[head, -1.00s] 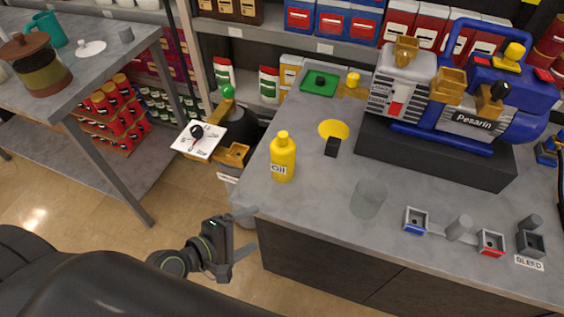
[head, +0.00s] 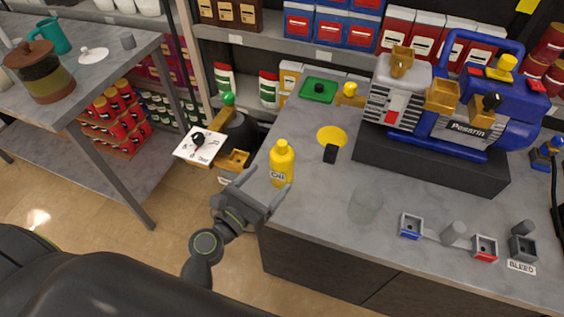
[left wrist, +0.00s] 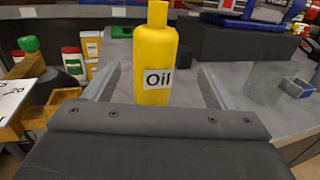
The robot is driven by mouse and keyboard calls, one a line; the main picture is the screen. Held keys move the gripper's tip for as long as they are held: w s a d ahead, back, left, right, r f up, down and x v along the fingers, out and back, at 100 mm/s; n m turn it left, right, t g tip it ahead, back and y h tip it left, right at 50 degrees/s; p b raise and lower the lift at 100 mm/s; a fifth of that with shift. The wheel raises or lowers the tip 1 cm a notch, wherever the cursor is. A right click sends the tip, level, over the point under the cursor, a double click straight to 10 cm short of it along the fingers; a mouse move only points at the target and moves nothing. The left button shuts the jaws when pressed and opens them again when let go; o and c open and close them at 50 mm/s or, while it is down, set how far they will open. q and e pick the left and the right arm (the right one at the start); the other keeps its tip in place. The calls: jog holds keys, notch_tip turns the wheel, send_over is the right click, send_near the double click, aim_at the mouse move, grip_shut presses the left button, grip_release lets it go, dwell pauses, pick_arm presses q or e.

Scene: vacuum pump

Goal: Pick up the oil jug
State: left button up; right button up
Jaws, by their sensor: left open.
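The oil jug (head: 281,161) is a yellow bottle with a label reading "Oil". It stands upright on the grey counter near its left edge. In the left wrist view the oil jug (left wrist: 154,55) is in the middle, beyond and between the two fingers. My left gripper (head: 264,190) is open, just in front of the jug at the counter's edge. It also shows in the left wrist view (left wrist: 158,85), its fingers on either side of the jug. I cannot tell whether a finger touches it. My right gripper is not in view.
A black block (head: 330,153) and a yellow disc (head: 332,135) lie behind the jug. A clear cup (head: 366,206) stands to its right. A blue pump (head: 470,110) sits on a dark base at the back right. A gauge card (head: 200,146) is left of the counter.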

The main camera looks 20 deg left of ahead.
aim_at(277, 169)
pick_arm(q)
jog(key=x, duration=0.4)
jog(key=shift+p, duration=0.35)
jog(key=shift+a+f+x, duration=0.1)
jog(key=shift+f+x, duration=0.1)
jog(key=shift+x, duration=0.75)
jog(key=shift+a+f+x, duration=0.15)
jog(key=shift+f+x, duration=0.05)
jog(key=shift+x, duration=0.7)
jog(key=shift+a+f+x, duration=0.1)
jog(key=shift+f+x, duration=0.1)
jog(key=shift+x, duration=0.75)
jog(key=c, duration=1.4)
jog(key=shift+r, duration=0.1)
jog(key=shift+c, duration=0.6)
